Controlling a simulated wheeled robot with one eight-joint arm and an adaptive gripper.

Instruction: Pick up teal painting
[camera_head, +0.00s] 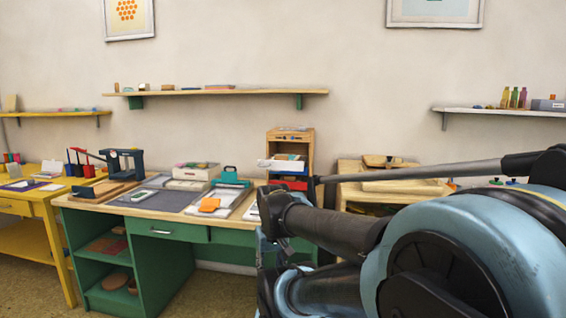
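A framed picture (435,12) with a pale teal field hangs high on the wall at the upper right, and the top of the view cuts it off. It is the only picture in view that shows teal. My arm fills the lower right foreground, well below and in front of it. The dark parts at the arm's left end (272,245) may be my gripper, but its fingers cannot be made out. Nothing held can be seen there.
A green desk (160,231) with papers and a teal stamp item (230,178) stands at centre left. A yellow table (18,208) is at far left. A wooden shelf unit (309,150) stands behind my arm. Wall shelves (220,92) hold small items. Another framed picture (128,16) hangs upper left.

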